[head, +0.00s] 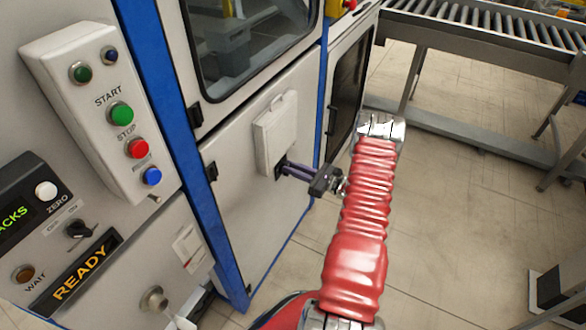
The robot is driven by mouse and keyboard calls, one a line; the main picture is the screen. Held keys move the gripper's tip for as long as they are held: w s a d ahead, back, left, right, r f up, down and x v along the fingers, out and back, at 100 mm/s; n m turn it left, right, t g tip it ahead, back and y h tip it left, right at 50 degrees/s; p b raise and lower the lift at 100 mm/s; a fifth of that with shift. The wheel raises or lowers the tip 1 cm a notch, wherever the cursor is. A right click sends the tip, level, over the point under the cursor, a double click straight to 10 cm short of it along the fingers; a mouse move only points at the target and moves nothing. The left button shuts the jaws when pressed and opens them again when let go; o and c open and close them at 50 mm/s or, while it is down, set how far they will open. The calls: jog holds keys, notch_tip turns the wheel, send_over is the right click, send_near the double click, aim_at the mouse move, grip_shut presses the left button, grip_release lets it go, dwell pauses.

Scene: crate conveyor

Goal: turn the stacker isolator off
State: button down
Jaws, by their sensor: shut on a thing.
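My gripper (285,169) reaches in from the right at the end of my red arm. Its fingers are shut on a small dark handle (278,173) on the lower pale door of the machine, just below a raised pale box (276,130). This handle appears to be the stacker isolator. The fingertips cover much of it, so its angle and any label cannot be read.
On the left, a pale control box (138,179) carries green, red and blue buttons. A panel below it has a lit READY sign (80,273) and a black knob (78,229). A roller conveyor (470,27) stands at the back right. The floor between is clear.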

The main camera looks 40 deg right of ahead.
aim_at(281, 173)
jog(key=shift+s+a+f+n, duration=0.1)
jog(key=shift+a+f+n, duration=0.25)
jog(key=shift+n, duration=2.6)
jog(key=shift+s+a+f+n, duration=0.15)
jog(key=shift+a+f+n, duration=0.2)
jog(key=shift+n, duration=2.65)
jog(key=shift+s+a+f+n, duration=0.1)
jog(key=shift+a+f+n, duration=0.25)
jog(key=shift+n, duration=2.6)
jog(key=shift+f, duration=0.1)
jog(key=c, duration=1.7)
grip_release()
jog(key=shift+d, duration=0.15)
jog(key=shift+s, duration=0.1)
jog(key=v, duration=1.3)
jog(key=shift+s, duration=0.3)
